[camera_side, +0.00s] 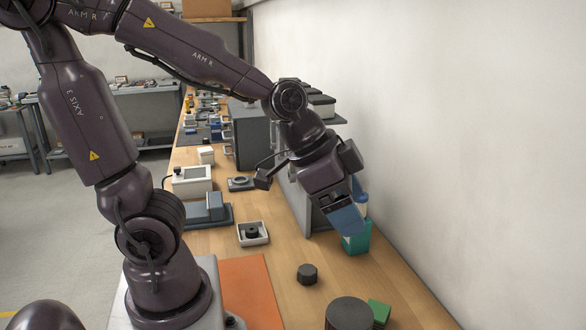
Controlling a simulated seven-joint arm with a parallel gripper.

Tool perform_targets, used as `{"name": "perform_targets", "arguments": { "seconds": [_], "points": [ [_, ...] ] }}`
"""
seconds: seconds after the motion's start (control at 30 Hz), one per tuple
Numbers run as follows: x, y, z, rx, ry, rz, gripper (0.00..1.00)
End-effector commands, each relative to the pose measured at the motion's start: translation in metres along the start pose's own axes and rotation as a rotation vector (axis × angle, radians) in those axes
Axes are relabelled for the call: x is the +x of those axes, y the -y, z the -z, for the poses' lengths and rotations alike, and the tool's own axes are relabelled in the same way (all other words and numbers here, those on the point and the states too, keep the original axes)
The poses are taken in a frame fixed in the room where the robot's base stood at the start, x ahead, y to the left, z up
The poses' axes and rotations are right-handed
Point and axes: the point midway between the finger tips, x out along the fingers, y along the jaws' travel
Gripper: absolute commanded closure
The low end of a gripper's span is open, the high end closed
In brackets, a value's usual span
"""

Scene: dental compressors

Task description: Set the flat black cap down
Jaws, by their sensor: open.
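My gripper (352,212) has blue fingers and hangs over the right side of the bench, close to the wall. It is open, and I see nothing held in it. A small black round piece (252,231) sits in a square white tray (265,240) on the bench, left of my gripper. It may be the flat black cap, but I cannot tell for certain. A dark faceted knob (307,274) stands on the bare wood below my gripper in the picture. A wide dark cylinder (348,312) stands at the bottom edge, partly cut off.
A teal container (357,240) stands right by my fingers, which partly cover it. A green block (379,312) lies beside the wide cylinder. An orange mat (248,290) lies at the lower left. Grey devices (207,209) line the bench behind. Bare wood surrounds the knob.

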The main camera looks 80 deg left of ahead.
Motion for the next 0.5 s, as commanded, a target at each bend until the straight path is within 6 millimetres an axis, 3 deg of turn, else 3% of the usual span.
{"name": "perform_targets", "arguments": {
  "seconds": [0.03, 0.2, 0.33, 0.5],
  "points": [
    [-0.022, -0.001, -0.004, -0.066, -0.001, 0.016, 0.24],
    [-0.066, -0.002, -0.027, -0.268, 0.046, 0.092, 0.24],
    [-0.081, -0.002, -0.038, -0.352, 0.064, 0.137, 0.24],
    [-0.084, -0.002, -0.041, -0.378, 0.071, 0.148, 0.24]
  ]
}}
